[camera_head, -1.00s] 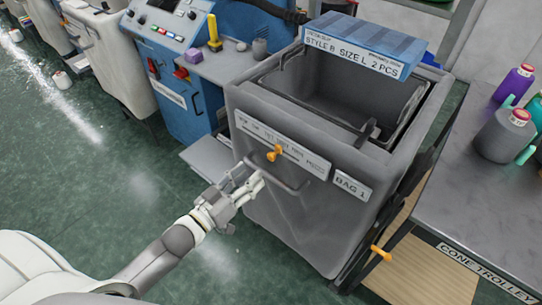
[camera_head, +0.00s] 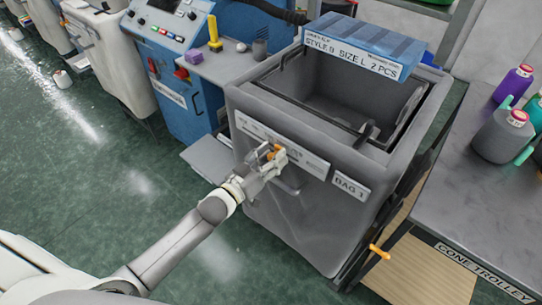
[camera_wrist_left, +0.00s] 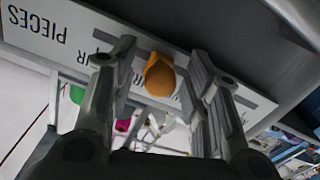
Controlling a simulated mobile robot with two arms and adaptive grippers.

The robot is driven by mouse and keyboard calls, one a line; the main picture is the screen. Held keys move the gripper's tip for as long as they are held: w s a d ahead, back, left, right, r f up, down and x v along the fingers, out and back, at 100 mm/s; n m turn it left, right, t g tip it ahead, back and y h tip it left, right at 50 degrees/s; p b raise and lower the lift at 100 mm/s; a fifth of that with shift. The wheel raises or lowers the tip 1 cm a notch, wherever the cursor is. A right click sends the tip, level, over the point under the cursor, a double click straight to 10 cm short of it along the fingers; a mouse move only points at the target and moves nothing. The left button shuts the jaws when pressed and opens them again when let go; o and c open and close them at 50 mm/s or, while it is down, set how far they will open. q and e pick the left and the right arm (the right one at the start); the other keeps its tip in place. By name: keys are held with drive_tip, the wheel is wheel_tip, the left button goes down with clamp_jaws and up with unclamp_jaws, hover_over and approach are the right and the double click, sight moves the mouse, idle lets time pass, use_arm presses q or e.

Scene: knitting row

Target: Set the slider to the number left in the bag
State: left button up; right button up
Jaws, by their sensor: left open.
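The grey bag (camera_head: 300,225), labelled BAG 1 (camera_head: 351,187), stands upright and open-topped. Its visible inside looks empty; the bottom is partly hidden. A white slider strip (camera_head: 313,163) runs across its front, with an orange slider knob (camera_head: 278,153). The strip (camera_wrist_left: 60,35) also shows upside down in the left wrist view, with the knob (camera_wrist_left: 158,75) between the fingers. My left gripper (camera_head: 270,157) is open, its fingers on either side of the knob, not closed on it. Most numbers on the strip are unreadable. My right gripper is not in view.
A blue machine (camera_head: 185,75) stands at the back left. The cone trolley (camera_head: 445,190) is close on the right. Green floor is free at the left.

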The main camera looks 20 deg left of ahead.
use_arm(q)
drive_tip(key=shift+c, duration=0.4)
clamp_jaws()
drive_tip(key=a, duration=0.1)
drive_tip(key=w+a, duration=0.1)
drive_tip(key=a, duration=0.1)
drive_tip(key=shift+w+a+r, duration=0.1)
drive_tip(key=shift+w+a, duration=0.15)
drive_tip(key=shift+a, duration=0.15)
drive_tip(key=shift+o, duration=0.4)
unclamp_jaws()
drive_tip(key=shift+s, duration=0.1)
